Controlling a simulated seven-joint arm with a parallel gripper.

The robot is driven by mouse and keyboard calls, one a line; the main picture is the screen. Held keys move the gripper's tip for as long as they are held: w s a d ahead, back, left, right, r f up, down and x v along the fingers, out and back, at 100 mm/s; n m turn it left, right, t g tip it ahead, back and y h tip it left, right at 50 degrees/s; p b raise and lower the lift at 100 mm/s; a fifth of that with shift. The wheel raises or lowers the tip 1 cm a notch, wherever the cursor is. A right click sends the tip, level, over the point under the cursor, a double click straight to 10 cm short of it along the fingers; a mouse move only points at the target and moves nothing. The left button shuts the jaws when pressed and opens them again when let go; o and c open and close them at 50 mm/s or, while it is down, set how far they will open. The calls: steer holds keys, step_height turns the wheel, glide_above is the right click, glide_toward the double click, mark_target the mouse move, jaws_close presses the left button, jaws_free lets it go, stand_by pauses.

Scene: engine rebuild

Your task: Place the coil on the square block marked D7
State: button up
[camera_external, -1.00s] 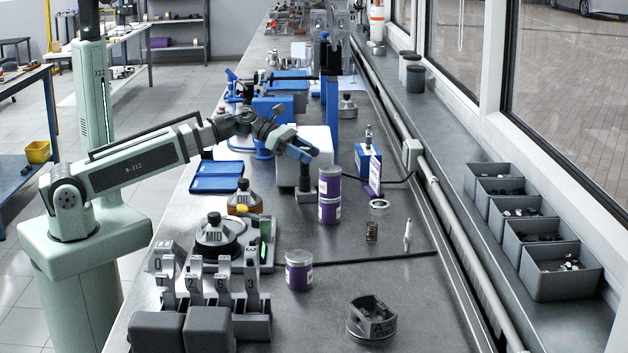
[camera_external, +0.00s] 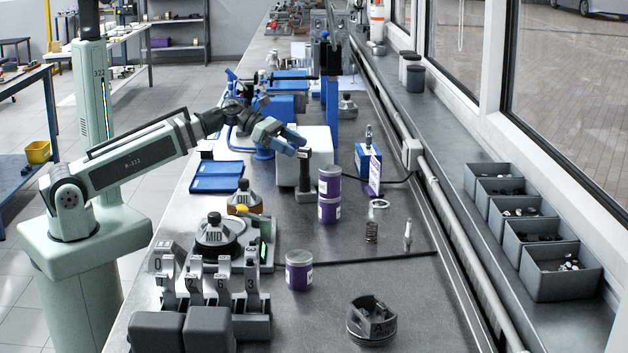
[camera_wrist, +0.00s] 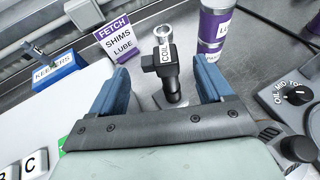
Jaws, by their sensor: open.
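The coil is a black upright part with a white COIL label on its head. It stands in the wrist view (camera_wrist: 165,70) between the two blue fingers, with space on both sides, and in the external view (camera_external: 305,172) beside a white box. My gripper (camera_wrist: 161,72) is open and empty, its fingers pointing toward the coil. In the external view my gripper (camera_external: 297,146) is just above and left of the coil's head. No D7 marking is readable in either view.
Purple-labelled cans (camera_external: 329,195) are stacked right of the coil. A purple FETCH SHIMS LUBE sign (camera_wrist: 120,40) and a blue KEEPERS box (camera_wrist: 55,72) stand nearby. A spring (camera_external: 371,232) and a ring (camera_external: 379,204) lie on the bench. The MID dial unit (camera_external: 215,235) is nearer the camera.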

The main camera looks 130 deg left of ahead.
steer(key=shift+v, duration=1.45)
steer(key=shift+w, duration=0.1)
